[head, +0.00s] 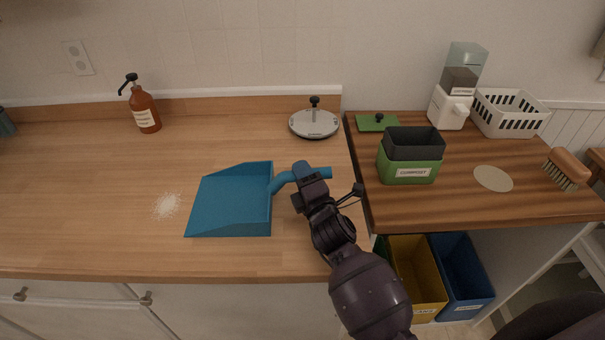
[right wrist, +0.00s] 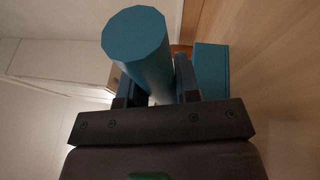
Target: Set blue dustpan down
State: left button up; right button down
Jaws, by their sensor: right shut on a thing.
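The blue dustpan (head: 232,205) is at the front of the light wooden counter, with its pan to the left and its handle (head: 318,173) to the right. My right gripper (head: 306,174) is shut on the handle. In the right wrist view the round end of the handle (right wrist: 136,36) sits between the fingers, and part of the pan (right wrist: 211,72) shows behind. I cannot tell whether the pan touches the counter. A small pile of white grains (head: 167,205) lies just left of the pan. My left gripper is not in view.
A brown soap bottle (head: 144,110) and a round grey lid (head: 314,123) stand at the back. The right counter holds a green compost bin (head: 408,171), a white basket (head: 508,114) and a brush (head: 566,169). Yellow (head: 418,272) and blue bins (head: 462,277) stand below. The left counter has free room.

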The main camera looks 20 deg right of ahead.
jog(key=c, duration=0.8)
grip_release()
jog(key=shift+s+r, duration=0.1)
jog(key=shift+r, duration=0.05)
jog(key=s, duration=0.3)
jog(key=s+f, duration=0.1)
jog(key=s, duration=0.3)
jog(key=s+d, duration=0.1)
jog(key=s, duration=0.2)
jog(key=shift+s+f+b, duration=0.3)
jog(key=shift+s+f, duration=0.1)
jog(key=shift+s, duration=0.45)
